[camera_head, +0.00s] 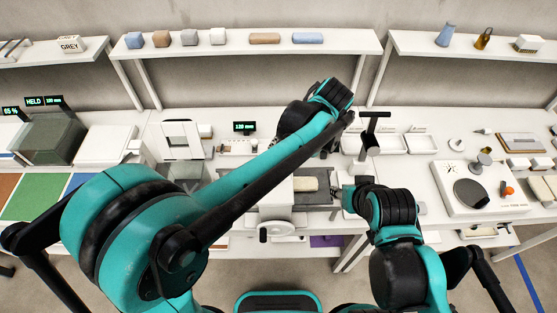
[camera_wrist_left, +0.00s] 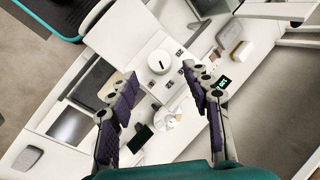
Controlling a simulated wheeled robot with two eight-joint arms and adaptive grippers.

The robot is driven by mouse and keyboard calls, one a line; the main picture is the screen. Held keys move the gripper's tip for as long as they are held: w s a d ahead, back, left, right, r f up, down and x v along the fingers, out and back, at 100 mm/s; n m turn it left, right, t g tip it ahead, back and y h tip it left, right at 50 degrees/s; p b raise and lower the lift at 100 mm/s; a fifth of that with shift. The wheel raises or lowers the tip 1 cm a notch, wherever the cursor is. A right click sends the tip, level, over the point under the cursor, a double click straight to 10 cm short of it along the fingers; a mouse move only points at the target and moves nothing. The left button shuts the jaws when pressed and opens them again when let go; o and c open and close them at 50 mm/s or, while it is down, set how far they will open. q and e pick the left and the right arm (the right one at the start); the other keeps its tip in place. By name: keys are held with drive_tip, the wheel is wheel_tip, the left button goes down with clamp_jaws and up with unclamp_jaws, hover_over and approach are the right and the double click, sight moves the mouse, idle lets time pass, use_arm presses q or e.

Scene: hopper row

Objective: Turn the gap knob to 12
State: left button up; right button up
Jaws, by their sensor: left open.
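In the left wrist view, a round white knob (camera_wrist_left: 160,62) with a dark pointer mark sits on a white panel with small dark labels around it.
A small display (camera_head: 244,127) with green digits stands behind the machine and also shows in the wrist view (camera_wrist_left: 223,83). A white handwheel (camera_head: 276,231) is at the machine's front. A black T-handle (camera_head: 374,123) stands behind my right gripper. Shelves with blocks line the back wall.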

use_arm(q)
drive_tip(key=w+v, duration=0.1)
drive_tip(key=v, duration=0.6)
drive_tip(key=shift+s+r, duration=0.2)
drive_tip(key=shift+s, duration=0.3)
drive_tip(key=shift+d, duration=0.1)
drive_tip(key=s+a+f+n+t+h+b, duration=0.2)
drive_tip(key=s+a+f+b, duration=0.3)
drive_tip(key=a+f+b, duration=0.3)
drive_tip(key=s+a+f+n+t+h+b, duration=0.2)
drive_tip(key=a+f+b, duration=0.7)
drive_tip(key=a+f, duration=0.6)
drive_tip(key=s+f+n+t, duration=0.1)
drive_tip(key=s+n, duration=0.1)
drive_tip(key=s, duration=0.1)
drive_tip(key=shift+s+t+b, duration=0.3)
drive_tip(key=shift+s+t, duration=0.1)
